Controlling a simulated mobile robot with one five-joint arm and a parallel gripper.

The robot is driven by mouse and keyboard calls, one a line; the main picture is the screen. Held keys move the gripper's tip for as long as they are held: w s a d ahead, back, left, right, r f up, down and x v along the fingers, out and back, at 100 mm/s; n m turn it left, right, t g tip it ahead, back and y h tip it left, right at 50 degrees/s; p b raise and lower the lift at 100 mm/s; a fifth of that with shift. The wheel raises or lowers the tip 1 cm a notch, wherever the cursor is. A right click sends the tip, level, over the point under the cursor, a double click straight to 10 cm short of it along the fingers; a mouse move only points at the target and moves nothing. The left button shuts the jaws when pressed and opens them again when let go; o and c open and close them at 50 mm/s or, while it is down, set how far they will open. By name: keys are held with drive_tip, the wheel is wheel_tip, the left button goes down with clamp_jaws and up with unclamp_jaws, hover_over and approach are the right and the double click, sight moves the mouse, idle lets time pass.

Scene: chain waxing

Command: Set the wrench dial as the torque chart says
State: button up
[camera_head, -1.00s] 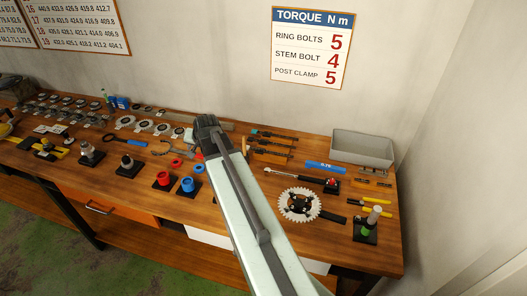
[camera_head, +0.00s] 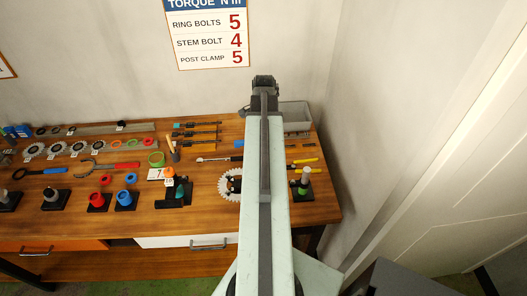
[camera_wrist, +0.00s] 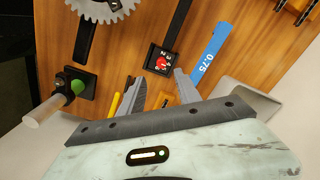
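The torque chart (camera_head: 207,40) on the wall reads ring bolts 5, stem bolt 4 and post clamp 5. The torque wrench (camera_head: 212,159) lies on the bench, its silver end showing in the head view while my arm hides the rest. In the wrist view its dial (camera_wrist: 161,62) is a red knob on a black plate with white numbers at the end of a black handle (camera_wrist: 181,22). The setting is too small to read. My gripper (camera_wrist: 159,77) is open and empty, its fingertips just short of the dial plate. It also shows from behind in the head view (camera_head: 264,84).
A blue 0.75 tool (camera_wrist: 211,52) lies right of the dial. A toothed chainring (camera_head: 229,184) and a stand with a grey post and green ring (camera_head: 305,181) are near my arm. A grey bin (camera_head: 297,115) stands at the back right by the wall.

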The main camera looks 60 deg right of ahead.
drive_tip(key=f+b, duration=0.4)
drive_tip(key=f, duration=0.1)
drive_tip(key=f+b, duration=0.2)
drive_tip(key=b, duration=0.1)
drive_tip(key=shift+w+a+f, duration=0.1)
drive_tip(key=shift+w+f, duration=0.15)
drive_tip(key=shift+f, duration=0.1)
drive_tip(key=shift+r, duration=0.1)
drive_tip(key=shift+w, duration=0.1)
clamp_jaws()
